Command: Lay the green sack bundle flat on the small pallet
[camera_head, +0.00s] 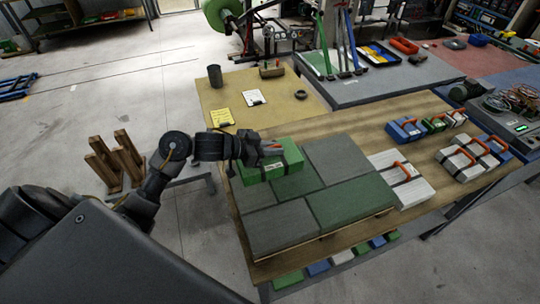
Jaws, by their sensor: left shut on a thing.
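My left gripper (262,150) comes in from the left and is shut on the green sack bundle (291,157), which has dark straps and a small pale label. The bundle is at the far left corner of the load on the small pallet (328,236). I cannot tell whether it touches the layer below. The pallet carries a flat layer of grey bundles (281,226) and green bundles (350,202); only a thin wooden edge of the pallet shows. My right gripper is not in view.
White bundles with orange handles (408,190) lie just right of the pallet. Blue, green and white bundles (405,130) stand farther back on the wooden table (350,137). A yellowish table (290,100) with a dark cup (215,76) adjoins behind. Wooden blocks (115,160) stand at left.

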